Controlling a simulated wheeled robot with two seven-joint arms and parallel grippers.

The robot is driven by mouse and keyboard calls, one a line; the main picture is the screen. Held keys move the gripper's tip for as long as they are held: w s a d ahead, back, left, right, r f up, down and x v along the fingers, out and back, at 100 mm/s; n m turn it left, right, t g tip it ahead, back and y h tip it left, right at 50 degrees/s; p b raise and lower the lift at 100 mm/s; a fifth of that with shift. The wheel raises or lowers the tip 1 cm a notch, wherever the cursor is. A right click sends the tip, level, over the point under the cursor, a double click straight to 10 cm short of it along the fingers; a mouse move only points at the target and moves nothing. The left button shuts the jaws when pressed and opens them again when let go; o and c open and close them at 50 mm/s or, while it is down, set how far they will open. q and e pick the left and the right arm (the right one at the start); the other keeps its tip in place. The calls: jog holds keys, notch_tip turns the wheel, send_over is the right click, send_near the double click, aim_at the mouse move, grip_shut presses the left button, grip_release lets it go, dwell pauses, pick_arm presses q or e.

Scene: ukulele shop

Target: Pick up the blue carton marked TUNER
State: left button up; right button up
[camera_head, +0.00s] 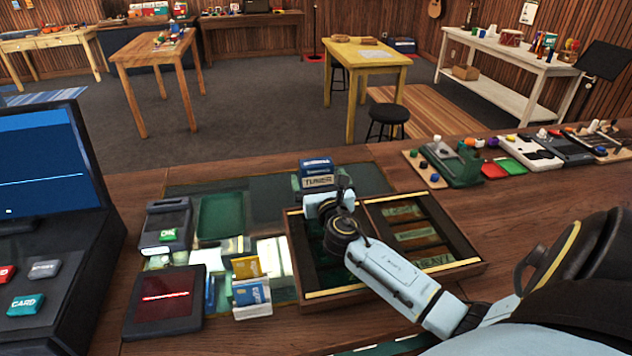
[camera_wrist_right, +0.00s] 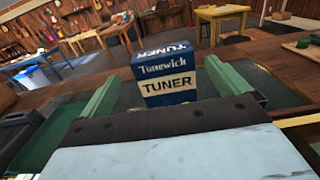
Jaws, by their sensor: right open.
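The blue carton marked TUNER (camera_head: 317,168) stands upright on the dark green mat at the far side of the counter, with a cream label band on its front. In the right wrist view the carton (camera_wrist_right: 167,80) is straight ahead, with "Tunewich" and "TUNER" readable on its front. My right gripper (camera_head: 342,184) is just on the near side of it, partly covering its right edge in the head view. Its green fingers (camera_wrist_right: 162,74) are spread apart, one to each side of the carton, which looks unheld. My left gripper is not in view.
A wooden tray (camera_head: 470,268) with divided compartments lies under my right forearm. A card reader (camera_head: 167,226), a green tray (camera_head: 221,216) and a card holder (camera_head: 251,308) stand to the left. A board of small parts (camera_head: 440,168) is to the right.

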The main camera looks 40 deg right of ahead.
aim_at(318, 171)
jog(key=shift+b+x, duration=0.3)
jog(key=shift+x, duration=2.75)
jog(key=shift+s+d, duration=0.1)
jog(key=shift+d, duration=0.05)
jog(key=c, duration=1.1)
